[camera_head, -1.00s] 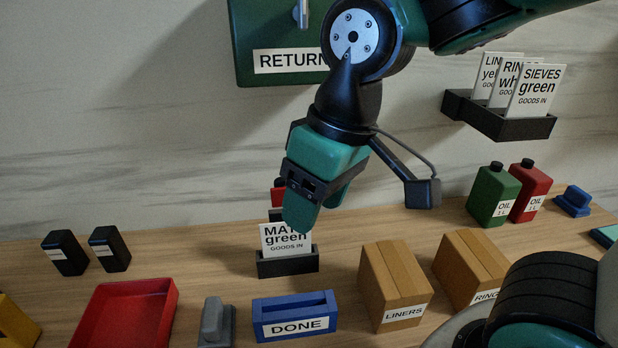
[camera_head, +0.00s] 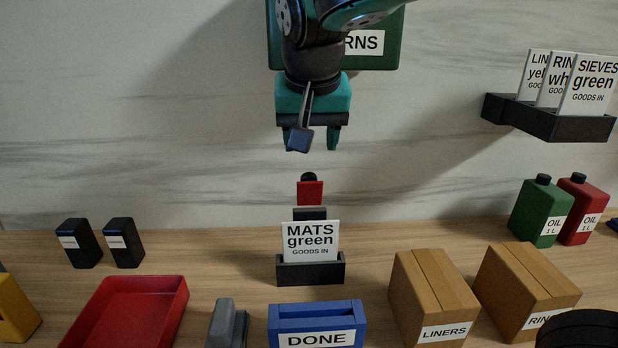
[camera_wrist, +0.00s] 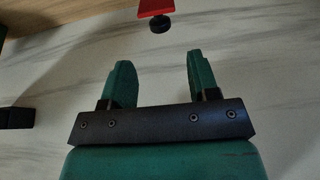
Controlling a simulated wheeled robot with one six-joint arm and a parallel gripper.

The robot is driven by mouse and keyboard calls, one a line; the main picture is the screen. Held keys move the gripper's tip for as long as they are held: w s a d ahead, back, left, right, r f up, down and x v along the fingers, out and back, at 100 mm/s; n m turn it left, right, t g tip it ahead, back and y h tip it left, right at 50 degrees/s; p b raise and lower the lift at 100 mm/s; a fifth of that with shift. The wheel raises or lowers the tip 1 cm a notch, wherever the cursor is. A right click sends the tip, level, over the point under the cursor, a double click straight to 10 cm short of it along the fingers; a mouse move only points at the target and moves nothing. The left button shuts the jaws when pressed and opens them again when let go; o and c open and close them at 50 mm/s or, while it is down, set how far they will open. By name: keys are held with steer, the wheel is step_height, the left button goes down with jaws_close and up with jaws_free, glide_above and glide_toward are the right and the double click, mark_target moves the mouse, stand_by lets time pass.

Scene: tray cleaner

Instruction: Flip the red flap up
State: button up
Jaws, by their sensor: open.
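The red flap (camera_head: 310,193) shows in the head view as a small red plate with a black knob on top, behind the "MATS green" card. A black part lies just below it, and its lower portion is hidden by the card. In the wrist view the red flap (camera_wrist: 155,7) and its black knob sit at the top edge, beyond the fingertips. My gripper (camera_head: 312,140) is open and empty, above the flap and apart from it. In the wrist view its two green fingers (camera_wrist: 157,72) stand wide apart with nothing between them.
The "MATS green" card (camera_head: 310,240) stands in a black holder in front of the flap. A green RETURNS box (camera_head: 385,50) hangs on the wall behind my arm. A blue DONE holder (camera_head: 318,320), a red tray (camera_head: 130,315) and a LINERS carton (camera_head: 430,290) stand nearer.

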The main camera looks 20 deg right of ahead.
mark_target(309, 173)
steer(key=x, duration=0.8)
steer(key=shift+w+f, duration=0.15)
steer(key=shift+f, duration=0.2)
